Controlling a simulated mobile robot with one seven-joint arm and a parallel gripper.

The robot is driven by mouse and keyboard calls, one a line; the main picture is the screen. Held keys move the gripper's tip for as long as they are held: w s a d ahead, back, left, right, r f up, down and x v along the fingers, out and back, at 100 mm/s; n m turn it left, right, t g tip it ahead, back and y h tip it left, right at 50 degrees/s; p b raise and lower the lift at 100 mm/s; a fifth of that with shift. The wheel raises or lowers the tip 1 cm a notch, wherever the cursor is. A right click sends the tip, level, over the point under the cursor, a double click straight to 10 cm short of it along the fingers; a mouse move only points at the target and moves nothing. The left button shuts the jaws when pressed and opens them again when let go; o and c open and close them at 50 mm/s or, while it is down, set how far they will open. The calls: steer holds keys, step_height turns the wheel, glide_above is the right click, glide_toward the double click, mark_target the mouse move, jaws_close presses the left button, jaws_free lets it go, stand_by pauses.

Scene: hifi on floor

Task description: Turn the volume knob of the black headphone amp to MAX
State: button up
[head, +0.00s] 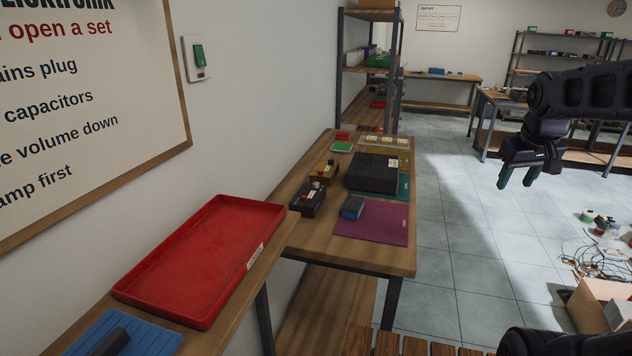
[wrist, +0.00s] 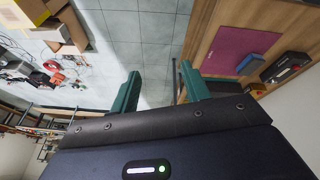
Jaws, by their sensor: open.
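A small black box (head: 308,201) with a light label and a reddish spot on top stands on the wooden workbench, near its left edge by the wall. It looks like the black headphone amp; its knob and markings are too small to read. In the wrist view a black box (wrist: 286,67) sits at the right on the bench, with a red spot and pale label. My gripper (head: 518,179) hangs over the floor, right of the bench and well apart from it. Its two green fingers (wrist: 158,88) are apart with nothing between them.
A gold-coloured box (head: 323,173), a large black box (head: 373,173) and a blue block (head: 352,207) stand close to the small black box. A purple mat (head: 380,226) covers the bench front. A red tray (head: 200,262) is nearer. A cardboard box (head: 596,304) and cables are on the floor.

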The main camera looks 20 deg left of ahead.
steer(key=w+a+r+n, duration=0.3)
steer(key=w+a+n, duration=0.2)
steer(key=w+a, duration=0.5)
steer(key=n+g, duration=0.4)
steer(key=n, duration=1.3)
glide_above(316, 183)
step_height(316, 183, down, 17)
step_height(316, 183, down, 10)
steer(key=c, duration=1)
